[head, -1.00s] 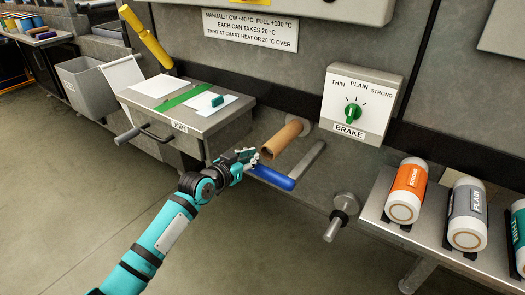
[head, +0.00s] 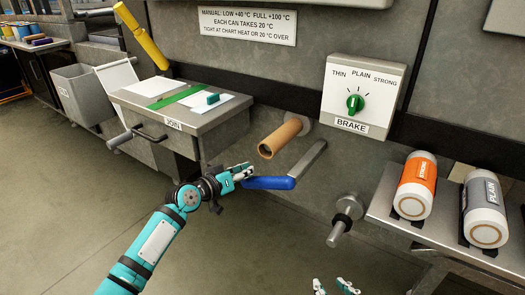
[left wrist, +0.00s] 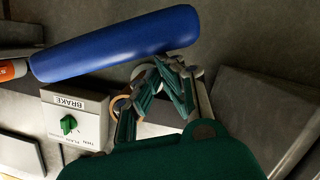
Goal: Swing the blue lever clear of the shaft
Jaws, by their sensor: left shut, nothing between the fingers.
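The blue lever handle (head: 268,183) lies nearly level below the brown cardboard tube (head: 284,137) in the head view. A flat metal arm (head: 307,159) runs from its right end up toward the wall. The shaft inside the tube is mostly hidden. My left gripper (head: 246,171) is shut and empty at the handle's left end. In the left wrist view the blue handle (left wrist: 115,45) crosses just beyond the closed fingers (left wrist: 168,68); I cannot tell whether they touch. My right gripper (head: 334,287) shows only its fingertips, spread apart, at the bottom edge.
A brake box (head: 364,95) with a green knob is above right. A metal stub (head: 344,219) sticks out at lower right, near a shelf (head: 390,209) with orange and grey cans. The JOIN table (head: 190,120) stands left. The floor at lower left is clear.

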